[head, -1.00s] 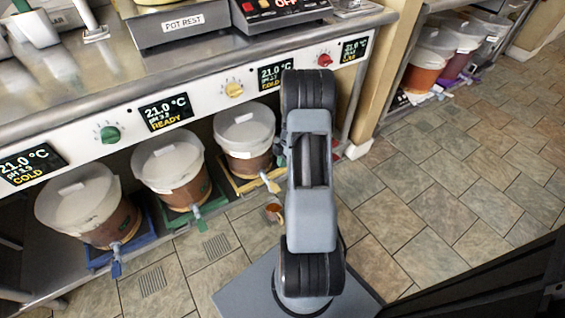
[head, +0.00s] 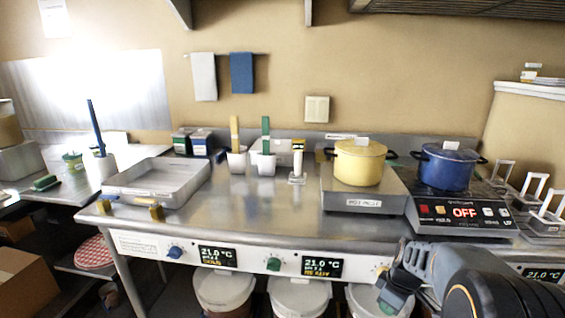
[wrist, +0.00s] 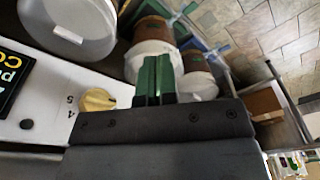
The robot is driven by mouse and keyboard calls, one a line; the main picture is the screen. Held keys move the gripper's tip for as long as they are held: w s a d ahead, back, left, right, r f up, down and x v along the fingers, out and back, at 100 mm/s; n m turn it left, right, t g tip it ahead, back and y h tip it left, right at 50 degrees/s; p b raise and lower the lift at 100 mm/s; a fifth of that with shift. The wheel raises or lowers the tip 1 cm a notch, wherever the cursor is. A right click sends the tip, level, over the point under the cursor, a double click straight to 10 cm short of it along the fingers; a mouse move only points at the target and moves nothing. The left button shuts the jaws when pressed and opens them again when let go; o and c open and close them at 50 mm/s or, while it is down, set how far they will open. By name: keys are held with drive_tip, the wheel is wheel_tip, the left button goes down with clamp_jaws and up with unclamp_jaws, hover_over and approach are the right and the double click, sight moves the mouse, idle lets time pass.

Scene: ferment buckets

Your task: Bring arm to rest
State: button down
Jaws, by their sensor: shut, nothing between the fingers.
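My arm comes in at the lower right of the head view, in front of the counter's control panel. My gripper (head: 388,304) points down and to the left there, near the white-lidded bucket (head: 368,297) under the counter. In the wrist view its green fingers (wrist: 153,72) are together with nothing between them. The yellow knob (wrist: 97,100) on the white panel is just left of the fingers in that view. Lidded buckets of brown liquid (wrist: 152,50) show beyond the fingers. I cannot tell from these views whether anything touches the gripper.
The steel counter (head: 265,218) bears a grey tray (head: 150,190), a yellow pot (head: 358,168) on a plate marked pot rest, and a blue pot (head: 447,172) on a hotplate reading OFF. Cardboard boxes (head: 30,283) are at lower left. Tiled floor (wrist: 270,30) shows in the wrist view.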

drive_tip(key=s+a+r+m+t+p, duration=0.1)
drive_tip(key=s+a+r+m+p, duration=0.2)
drive_tip(key=r, duration=0.5)
drive_tip(key=s+a+r+m+t+p, duration=0.1)
drive_tip(key=s+a+r+m+p, duration=0.2)
drive_tip(key=r, duration=0.5)
drive_tip(key=s+a+r+m+h+p, duration=0.1)
drive_tip(key=s+a+r+m+p, duration=0.2)
drive_tip(key=r+p, duration=0.4)
drive_tip(key=shift+s+a+r+t, duration=0.45)
drive_tip(key=shift+s+a, duration=0.4)
drive_tip(key=shift+s, duration=0.15)
drive_tip(key=shift+d, duration=0.1)
